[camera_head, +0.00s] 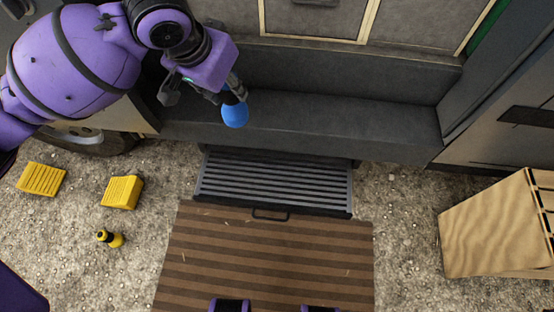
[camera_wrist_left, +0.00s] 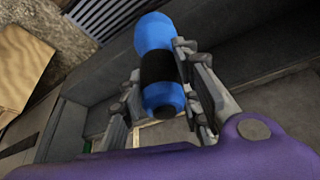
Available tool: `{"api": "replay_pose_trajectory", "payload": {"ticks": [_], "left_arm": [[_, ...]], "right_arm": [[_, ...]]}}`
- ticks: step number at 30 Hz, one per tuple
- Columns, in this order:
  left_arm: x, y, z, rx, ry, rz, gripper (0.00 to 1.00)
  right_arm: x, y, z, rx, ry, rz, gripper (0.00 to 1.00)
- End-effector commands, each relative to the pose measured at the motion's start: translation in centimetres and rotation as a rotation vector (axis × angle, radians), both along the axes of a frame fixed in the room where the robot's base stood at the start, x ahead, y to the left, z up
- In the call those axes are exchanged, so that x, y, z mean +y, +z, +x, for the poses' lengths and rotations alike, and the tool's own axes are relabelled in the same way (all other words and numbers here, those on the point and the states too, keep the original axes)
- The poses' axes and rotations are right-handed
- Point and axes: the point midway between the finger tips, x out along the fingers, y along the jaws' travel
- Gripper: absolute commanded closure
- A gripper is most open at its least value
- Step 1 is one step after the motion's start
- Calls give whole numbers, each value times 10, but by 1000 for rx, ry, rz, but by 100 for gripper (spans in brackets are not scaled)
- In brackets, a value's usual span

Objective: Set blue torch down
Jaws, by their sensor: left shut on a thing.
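The blue torch (camera_head: 235,114) has a blue head and body with a black band around its middle. My left gripper (camera_head: 230,92) is shut on it over the dark bench-like ledge of the van, with the torch's blue end pointing down and toward the camera. In the left wrist view the torch (camera_wrist_left: 154,35) sits between the fingers of the gripper (camera_wrist_left: 165,90), which grip it around the lower body and band. I cannot tell whether the torch touches the ledge (camera_head: 330,115). My right gripper is not in view.
A ribbed metal step (camera_head: 275,180) lies below the ledge, with a brown striped deck (camera_head: 265,255) in front. Two yellow chocks (camera_head: 122,192) and a yellow-black torch (camera_head: 110,238) lie on the gravel at left. A wooden crate (camera_head: 490,230) stands at right. The ledge's right part is clear.

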Motion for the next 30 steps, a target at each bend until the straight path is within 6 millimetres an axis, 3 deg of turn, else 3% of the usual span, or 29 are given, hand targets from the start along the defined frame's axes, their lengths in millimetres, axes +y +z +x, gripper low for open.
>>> {"api": "replay_pose_trajectory", "payload": {"ticks": [5,12,15,19,23,30], "left_arm": [[3,-83,-26,12,-149,-5,100],[23,-182,-88,8,-309,-4,100],[34,-211,-115,5,-358,-1,100],[42,-234,-140,2,-406,0,100],[45,-245,-146,-3,-427,2,100],[40,-271,-97,-3,-431,1,100]], "right_arm": [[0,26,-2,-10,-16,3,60],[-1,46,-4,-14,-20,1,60],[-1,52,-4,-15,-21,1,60],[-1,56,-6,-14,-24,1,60],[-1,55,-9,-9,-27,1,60],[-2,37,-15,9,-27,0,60]]}}
